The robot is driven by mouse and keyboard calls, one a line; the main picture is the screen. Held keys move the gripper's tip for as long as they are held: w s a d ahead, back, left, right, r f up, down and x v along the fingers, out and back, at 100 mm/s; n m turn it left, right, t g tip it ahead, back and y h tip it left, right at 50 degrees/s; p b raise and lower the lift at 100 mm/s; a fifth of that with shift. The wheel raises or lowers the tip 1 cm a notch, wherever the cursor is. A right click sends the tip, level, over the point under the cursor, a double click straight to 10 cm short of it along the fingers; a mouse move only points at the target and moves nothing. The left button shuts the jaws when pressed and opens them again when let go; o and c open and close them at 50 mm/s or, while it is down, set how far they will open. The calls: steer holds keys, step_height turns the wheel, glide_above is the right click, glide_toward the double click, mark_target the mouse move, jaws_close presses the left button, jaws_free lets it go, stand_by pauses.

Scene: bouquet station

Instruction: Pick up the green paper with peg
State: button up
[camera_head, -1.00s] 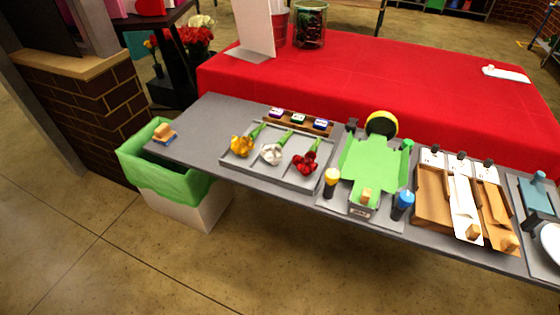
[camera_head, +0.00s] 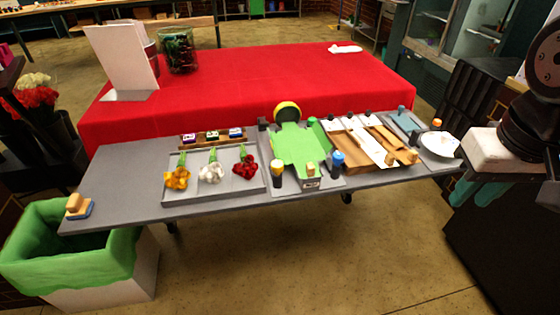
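The green paper (camera_head: 300,147) lies on a grey stand on the long grey table, right of the flower tray. A small wooden peg (camera_head: 311,168) shows at its front edge, above a small grey labelled block (camera_head: 311,183). I cannot tell how the peg is fixed to the paper.
A grey tray (camera_head: 214,197) with yellow, white and red flowers is left. Brown and white sheets with pegs (camera_head: 390,158) and a white bowl (camera_head: 440,144) are right. Floor in front is clear.

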steer(key=w+a+f+n+t, duration=0.1)
steer(key=w+a+f, duration=0.1)
steer(key=w+a, duration=0.3)
steer(key=w+a+f, duration=0.1)
steer(key=w+a, duration=0.1)
steer(key=w, duration=0.5)
steer(key=n+t+y, duration=0.1)
steer(key=n, duration=0.1)
glide_toward(310, 164)
steer(key=f, duration=0.1)
steer(key=x, duration=0.7)
steer(key=shift+w+f, duration=0.1)
steer(key=shift+f, duration=0.05)
steer(key=shift+w+f, duration=0.25)
steer(key=shift+f, duration=0.25)
jaws_close()
